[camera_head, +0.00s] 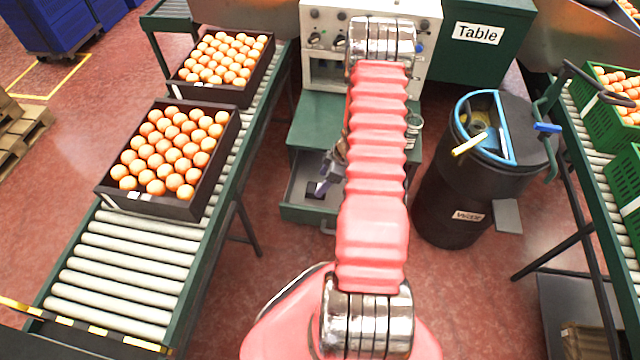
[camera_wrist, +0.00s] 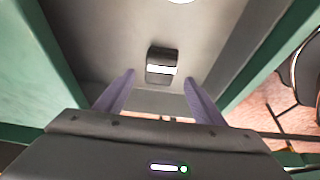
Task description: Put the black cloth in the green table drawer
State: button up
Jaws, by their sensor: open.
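The green table (camera_head: 300,145) stands in the middle of the head view, and its drawer (camera_head: 287,212) is pulled open. The drawer's pale interior (camera_wrist: 110,45) fills much of the wrist view. A small black item with a white band (camera_wrist: 160,56) lies on the drawer floor; I cannot tell whether it is the black cloth. My gripper (camera_wrist: 159,77) is open, with its purple fingers apart on either side of the view below that item. In the head view my gripper (camera_head: 324,186) is over the drawer, partly hidden by my arm. No other black cloth is clear.
A roller conveyor (camera_head: 130,265) with two crates of oranges (camera_head: 106,198) (camera_head: 262,80) runs along the left. A black waste bin (camera_head: 440,185) with a blue-rimmed opening stands right of the table. Another conveyor with green crates (camera_head: 590,108) is at far right.

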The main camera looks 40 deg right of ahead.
jog(key=v, duration=0.7)
jog(key=shift+r, duration=0.3)
jog(key=shift+s+d, duration=0.1)
jog(key=shift+d, duration=0.05)
jog(key=w+a+r+m, duration=0.1)
jog(key=w+a+r, duration=0.1)
jog(key=a+r, duration=0.95)
jog(key=w+a+r+m, duration=0.1)
jog(key=w+a+r, duration=0.1)
jog(key=a+r, duration=0.95)
jog(key=s+a+r+m+t+h, duration=0.1)
jog(key=s+a+r+m, duration=0.1)
jog(key=s+a+r, duration=0.3)
jog(key=s+a+r+m+t+h, duration=0.1)
jog(key=s+a+r+m, duration=0.2)
jog(key=s+r, duration=0.8)
jog(key=a+r, duration=0.1)
jog(key=a, duration=0.1)
jog(key=shift+s+a+r+m+h, duration=0.25)
jog(key=shift+a+m+h, duration=0.05)
